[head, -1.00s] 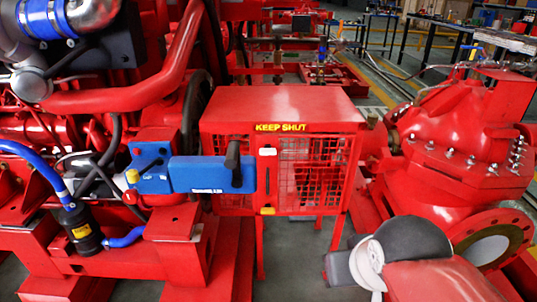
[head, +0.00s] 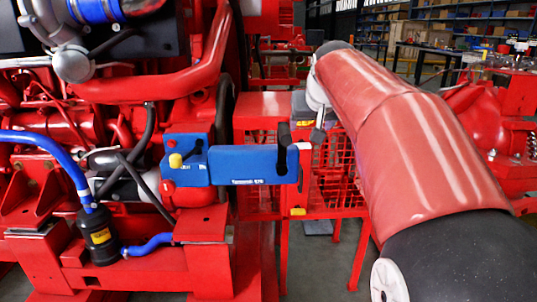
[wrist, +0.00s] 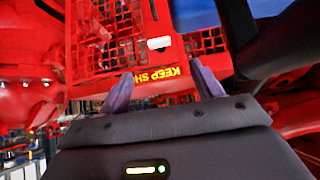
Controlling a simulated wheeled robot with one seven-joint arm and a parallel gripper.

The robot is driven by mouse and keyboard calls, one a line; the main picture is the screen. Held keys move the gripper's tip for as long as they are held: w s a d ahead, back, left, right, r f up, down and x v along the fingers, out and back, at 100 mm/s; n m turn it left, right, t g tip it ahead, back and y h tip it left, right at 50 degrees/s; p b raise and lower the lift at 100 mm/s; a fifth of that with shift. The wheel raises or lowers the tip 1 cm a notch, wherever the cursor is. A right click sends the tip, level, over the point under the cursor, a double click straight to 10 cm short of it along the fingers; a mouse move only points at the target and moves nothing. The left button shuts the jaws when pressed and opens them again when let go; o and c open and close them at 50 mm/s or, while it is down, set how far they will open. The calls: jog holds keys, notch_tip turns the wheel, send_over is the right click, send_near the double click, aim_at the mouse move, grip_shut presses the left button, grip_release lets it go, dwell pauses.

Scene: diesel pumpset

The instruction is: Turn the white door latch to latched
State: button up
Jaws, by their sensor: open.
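The white door latch (head: 303,145) is a small pale block on the front of the red mesh guard cage (head: 265,103), just right of the blue box's end. It also shows in the wrist view (wrist: 159,43), lying crosswise on the red door frame. My gripper (wrist: 164,85) is open, with two purple-grey fingers apart and nothing between them. In the wrist view the latch lies beyond the fingertips, roughly between their lines, with a visible gap. In the head view my arm covers the cage's upper right, and the gripper is partly hidden near the latch.
The blue box (head: 245,165) with a dark upright handle (head: 283,148) sticks out beside the latch. A yellow piece (head: 298,211) sits lower on the door edge. The red engine (head: 100,130) fills the left.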

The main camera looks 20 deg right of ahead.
aim_at(303, 145)
jog(key=b+x, duration=0.1)
jog(key=x, duration=1.1)
jog(key=shift+w+d+r, duration=0.1)
jog(key=shift+c, duration=0.4)
jog(key=c, duration=0.9)
